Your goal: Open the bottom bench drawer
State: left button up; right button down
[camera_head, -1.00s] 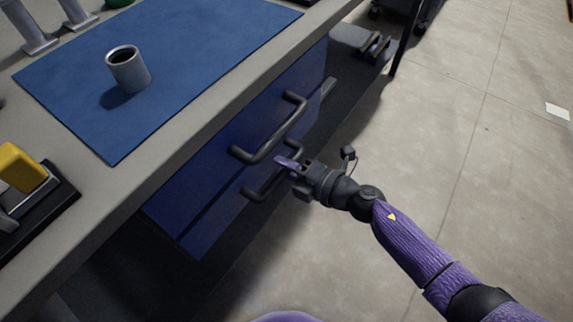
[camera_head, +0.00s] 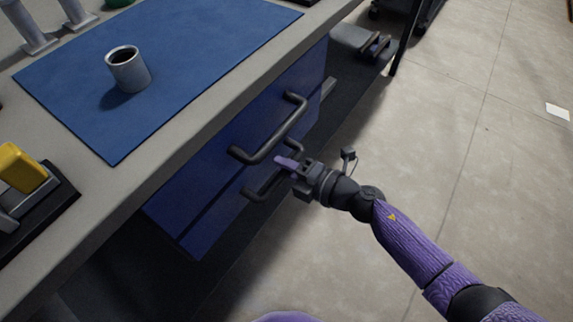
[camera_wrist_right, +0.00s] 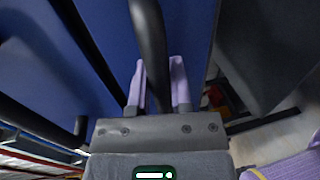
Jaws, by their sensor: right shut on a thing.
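The blue bench drawers stand under the bench top, with a dark bar handle (camera_head: 268,132) on the upper drawer and another on the bottom drawer (camera_head: 192,240). My right gripper (camera_head: 284,163) is at the bottom drawer's handle (camera_head: 262,188). In the right wrist view its two purple fingers (camera_wrist_right: 160,85) stand on either side of a dark bar (camera_wrist_right: 150,40), shut on it. The bottom drawer's front shows only in part below the upper one, and the gripper hides part of its handle. My left gripper is not in view.
The bench top (camera_head: 150,150) carries a blue mat (camera_head: 200,60), a grey mug (camera_head: 127,69) and a yellow-and-black object (camera_head: 22,168). A dark table leg (camera_head: 407,40) stands at the back. The concrete floor (camera_head: 480,150) to the right is open.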

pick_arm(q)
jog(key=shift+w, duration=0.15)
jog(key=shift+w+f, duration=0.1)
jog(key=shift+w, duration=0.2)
pick_arm(e)
jog(key=shift+s+d, duration=0.1)
